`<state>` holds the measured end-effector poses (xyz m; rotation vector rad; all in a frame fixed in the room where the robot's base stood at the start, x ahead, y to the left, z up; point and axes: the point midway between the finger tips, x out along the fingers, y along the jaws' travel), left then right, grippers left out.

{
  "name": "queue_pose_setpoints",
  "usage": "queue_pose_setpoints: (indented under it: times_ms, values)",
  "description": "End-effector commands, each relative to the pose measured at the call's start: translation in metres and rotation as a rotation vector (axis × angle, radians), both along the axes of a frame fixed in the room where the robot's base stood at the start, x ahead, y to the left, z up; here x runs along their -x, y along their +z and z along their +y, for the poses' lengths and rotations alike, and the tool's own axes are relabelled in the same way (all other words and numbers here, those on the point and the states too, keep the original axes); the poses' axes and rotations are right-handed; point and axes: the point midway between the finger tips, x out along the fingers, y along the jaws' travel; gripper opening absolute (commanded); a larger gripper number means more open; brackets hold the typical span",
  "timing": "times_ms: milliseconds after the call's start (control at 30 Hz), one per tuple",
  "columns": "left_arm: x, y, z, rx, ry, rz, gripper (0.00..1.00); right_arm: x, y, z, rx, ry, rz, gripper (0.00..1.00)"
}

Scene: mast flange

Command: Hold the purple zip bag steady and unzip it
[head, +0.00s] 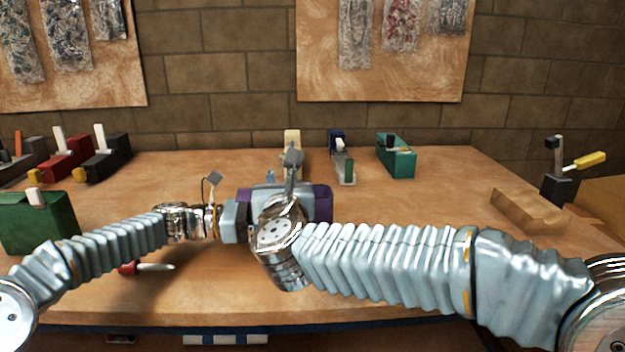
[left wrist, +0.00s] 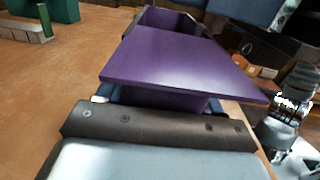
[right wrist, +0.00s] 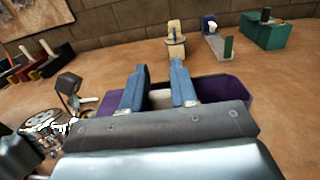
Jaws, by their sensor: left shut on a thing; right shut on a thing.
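The purple zip bag (head: 322,203) is at the middle of the workbench, partly hidden behind my right wrist. Its broad purple face fills much of the left wrist view (left wrist: 180,65), and its ends show on both sides of the fingers in the right wrist view (right wrist: 230,90). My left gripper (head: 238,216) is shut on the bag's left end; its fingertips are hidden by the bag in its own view. My right gripper (right wrist: 157,78) is over the bag, its two blue fingers closed about a pale piece at the bag's top. I cannot make out the zip itself.
A green block (head: 396,155) and other fixtures stand at the back. A dark green box (head: 37,220) is at left, and a red-handled tool (head: 130,268) lies below my left arm. A wooden block (head: 528,210) and a yellow-handled clamp (head: 562,180) are at right. The right-centre bench is clear.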

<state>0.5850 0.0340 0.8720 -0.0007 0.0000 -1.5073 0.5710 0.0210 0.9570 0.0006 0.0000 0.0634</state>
Motion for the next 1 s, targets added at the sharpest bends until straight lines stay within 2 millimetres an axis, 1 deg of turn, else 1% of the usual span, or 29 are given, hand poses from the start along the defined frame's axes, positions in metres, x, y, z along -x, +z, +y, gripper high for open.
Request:
queue_pose_setpoints:
  times_ms: [33,100,200,300,567,600,667,700,733,1000]
  values:
    - [0.000,0.000,-0.001,0.000,-0.001,0.000,0.30,0.001,-0.001,0.014,0.001,0.004,0.001,0.00]
    - [0.000,0.000,-0.001,0.000,-0.001,0.000,0.30,0.002,0.000,0.028,0.000,0.004,0.001,0.00]
    - [0.000,0.000,-0.001,0.000,-0.002,0.000,0.30,0.003,0.000,0.040,0.001,0.002,0.000,0.00]
    - [0.000,0.000,-0.001,0.000,-0.002,-0.001,0.30,0.003,0.000,0.045,-0.001,0.001,0.000,0.00]
    - [0.001,0.000,-0.001,0.000,-0.003,-0.001,0.30,0.004,0.001,0.046,-0.001,0.003,0.000,0.00]
    - [0.001,0.000,-0.001,0.000,-0.003,-0.001,0.30,0.004,0.001,0.046,-0.001,0.004,0.000,0.34]
    - [0.001,0.000,-0.001,0.000,-0.003,-0.001,0.30,0.004,0.001,0.046,0.000,0.004,0.000,0.43]
    - [0.001,0.000,-0.001,0.000,-0.002,-0.001,0.30,0.004,0.001,0.045,0.000,0.003,0.000,0.49]
    - [0.001,0.000,-0.001,0.000,-0.002,-0.001,0.30,0.004,0.001,0.045,0.000,0.003,0.000,0.51]
    - [0.000,0.000,-0.001,0.000,-0.001,-0.001,0.30,0.004,0.000,0.044,0.000,0.001,0.000,0.51]
